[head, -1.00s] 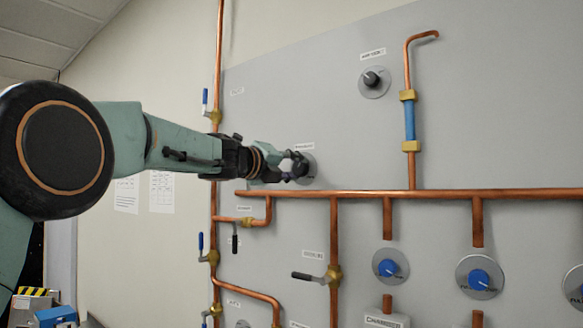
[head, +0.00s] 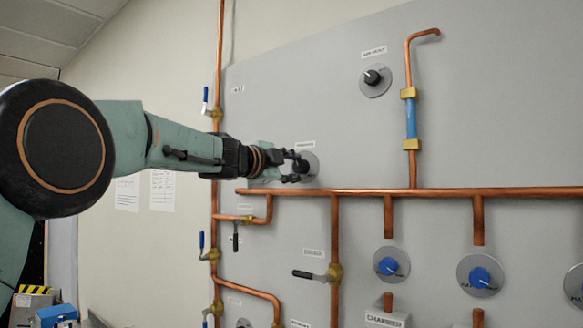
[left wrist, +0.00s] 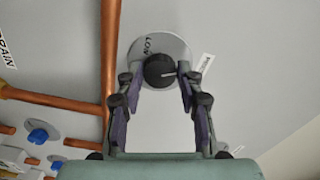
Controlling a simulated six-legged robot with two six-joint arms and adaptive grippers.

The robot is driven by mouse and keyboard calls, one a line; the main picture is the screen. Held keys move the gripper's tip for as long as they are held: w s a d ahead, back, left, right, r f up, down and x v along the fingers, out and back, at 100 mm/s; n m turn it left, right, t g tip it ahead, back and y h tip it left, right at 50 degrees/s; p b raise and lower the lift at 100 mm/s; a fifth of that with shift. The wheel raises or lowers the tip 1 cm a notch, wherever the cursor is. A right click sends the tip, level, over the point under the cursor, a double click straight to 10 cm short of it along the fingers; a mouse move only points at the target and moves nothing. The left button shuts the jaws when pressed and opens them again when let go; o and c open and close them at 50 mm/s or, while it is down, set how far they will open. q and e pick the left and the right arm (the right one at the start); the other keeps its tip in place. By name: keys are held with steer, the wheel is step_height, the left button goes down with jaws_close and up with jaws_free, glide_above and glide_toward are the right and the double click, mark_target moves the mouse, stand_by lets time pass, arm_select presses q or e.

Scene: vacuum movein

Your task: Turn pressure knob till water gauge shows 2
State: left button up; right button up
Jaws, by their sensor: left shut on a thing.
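A dark round knob (head: 306,165) with a grey round dial plate sits on the grey panel; its label is too small to read in the head view. In the left wrist view the black knob (left wrist: 159,70) has a pale pointer line aimed right, and "LOW" shows on the plate rim. My left gripper (head: 294,166) reaches it from the left and is shut on it, with one finger on each side in the left wrist view (left wrist: 160,84). My right gripper is not in view. I can read no gauge value in either view.
Copper pipes (head: 430,193) run across the panel just below the gripper. A second black knob (head: 372,77) sits upper right, beside a pipe with a blue section (head: 411,119). Lever valves (head: 310,275) and blue knobs (head: 388,267) lie lower down.

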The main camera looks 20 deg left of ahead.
arm_select(q)
steer(key=n, duration=0.6)
steer(key=shift+d+n, duration=0.15)
steer(key=shift+n, duration=0.15)
steer(key=shift+r+n, duration=0.15)
steer(key=shift+n, duration=0.65)
steer(key=shift+s+r, duration=0.1)
steer(key=shift+r, duration=0.1)
steer(key=o, duration=1.2)
steer(key=shift+w+d+f, duration=0.2)
steer(key=shift+w, duration=0.05)
steer(key=shift+a, duration=0.15)
